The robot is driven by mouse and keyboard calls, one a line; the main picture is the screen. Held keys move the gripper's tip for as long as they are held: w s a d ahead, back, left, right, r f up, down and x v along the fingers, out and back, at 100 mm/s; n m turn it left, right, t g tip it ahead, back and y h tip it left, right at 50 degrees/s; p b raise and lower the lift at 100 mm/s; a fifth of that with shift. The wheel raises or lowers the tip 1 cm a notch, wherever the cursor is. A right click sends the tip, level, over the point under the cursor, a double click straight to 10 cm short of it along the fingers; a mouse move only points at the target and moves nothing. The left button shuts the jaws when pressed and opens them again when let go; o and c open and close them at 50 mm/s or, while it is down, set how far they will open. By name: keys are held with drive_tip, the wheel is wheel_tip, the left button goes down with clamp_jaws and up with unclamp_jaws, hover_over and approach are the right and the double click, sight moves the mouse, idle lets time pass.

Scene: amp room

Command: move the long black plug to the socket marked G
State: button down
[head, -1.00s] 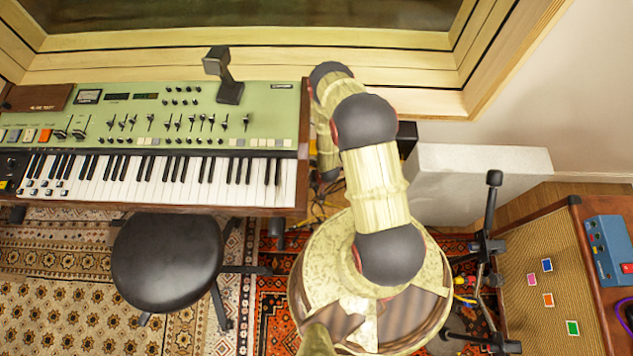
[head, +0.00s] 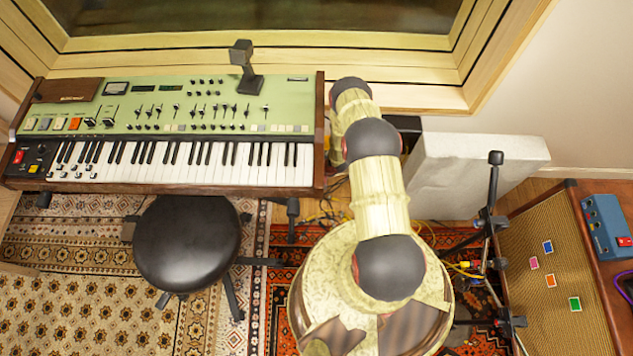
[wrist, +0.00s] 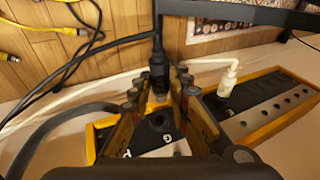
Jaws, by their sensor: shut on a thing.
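In the wrist view a long black plug (wrist: 157,67) stands roughly upright between the fingers of my gripper (wrist: 158,84), with its black cable rising from the top. My gripper is shut on it. In the head view my gripper is hidden.
The yellow-edged power strip (wrist: 262,130) runs to the right, with a white plug (wrist: 228,82) in it. Black and white cables (wrist: 70,70) cross on the left. In the head view a keyboard (head: 200,177), a stool (head: 187,243) and a microphone stand (head: 490,200) surround my arm.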

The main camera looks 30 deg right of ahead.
drive_tip(key=shift+w+d+f+m, duration=0.1)
drive_tip(key=shift+m, duration=0.2)
drive_tip(key=shift+w+d+b, duration=0.3)
drive_tip(key=shift+w+d, duration=0.2)
drive_tip(key=shift+w, duration=0.3)
drive_tip(key=shift+w+d+f+b, duration=0.1)
drive_tip(key=shift+w+d+b, duration=0.15)
drive_tip(key=shift+b, duration=0.3)
drive_tip(key=shift+w+d, duration=0.2)
drive_tip(key=shift+w, duration=0.2)
drive_tip(key=shift+s+b, duration=0.1)
drive_tip(key=shift+b, duration=0.4)
drive_tip(key=shift+w+d+b, duration=0.3)
drive_tip(key=shift+w+b, duration=0.2)
drive_tip(key=shift+b, duration=0.3)
drive_tip(key=shift+w+d, duration=0.3)
drive_tip(key=shift+w, duration=0.2)
idle(1.5)
